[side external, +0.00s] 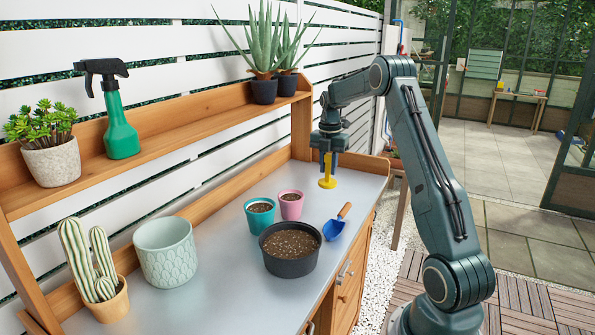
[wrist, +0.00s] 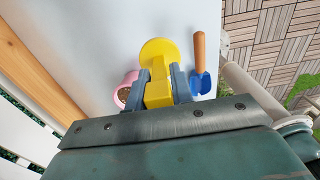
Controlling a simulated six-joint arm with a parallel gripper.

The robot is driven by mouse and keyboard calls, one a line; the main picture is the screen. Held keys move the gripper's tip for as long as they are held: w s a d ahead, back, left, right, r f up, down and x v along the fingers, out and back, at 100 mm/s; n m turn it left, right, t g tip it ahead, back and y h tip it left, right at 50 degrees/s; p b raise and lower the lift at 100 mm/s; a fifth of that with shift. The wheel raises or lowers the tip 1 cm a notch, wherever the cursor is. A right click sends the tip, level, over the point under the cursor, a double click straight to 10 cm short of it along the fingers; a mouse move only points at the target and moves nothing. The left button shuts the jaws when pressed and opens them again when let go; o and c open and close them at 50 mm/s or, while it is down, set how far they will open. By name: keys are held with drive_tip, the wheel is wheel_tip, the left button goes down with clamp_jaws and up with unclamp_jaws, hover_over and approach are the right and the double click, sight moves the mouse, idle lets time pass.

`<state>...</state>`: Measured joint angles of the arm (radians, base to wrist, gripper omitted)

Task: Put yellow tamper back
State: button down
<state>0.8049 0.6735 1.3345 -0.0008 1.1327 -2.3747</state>
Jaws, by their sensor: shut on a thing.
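The yellow tamper (side external: 327,181) hangs upright from my gripper (side external: 328,153), its round foot pointing down. My gripper is shut on its handle. In the wrist view the tamper's yellow disc (wrist: 158,50) shows beyond my fingers (wrist: 163,85), with the handle between them. In the side view the tamper is above the far right part of the grey bench top, right of the pink pot. Whether its foot touches the bench top cannot be told.
A blue scoop (side external: 334,229) lies right of the bowl. A pale green planter (side external: 166,254) and a cactus (side external: 101,275) stand at left.

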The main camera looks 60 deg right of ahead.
sight(329, 154)
drive_tip(key=shift+f, duration=2.3)
drive_tip(key=shift+f, duration=0.1)
drive_tip(key=shift+f, duration=2.05)
drive_tip(key=c, duration=1.2)
unclamp_jaws()
drive_tip(key=shift+f, duration=0.15)
wheel_tip(329, 154, up, 12)
drive_tip(key=shift+f, duration=0.25)
drive_tip(key=shift+r, duration=0.45)
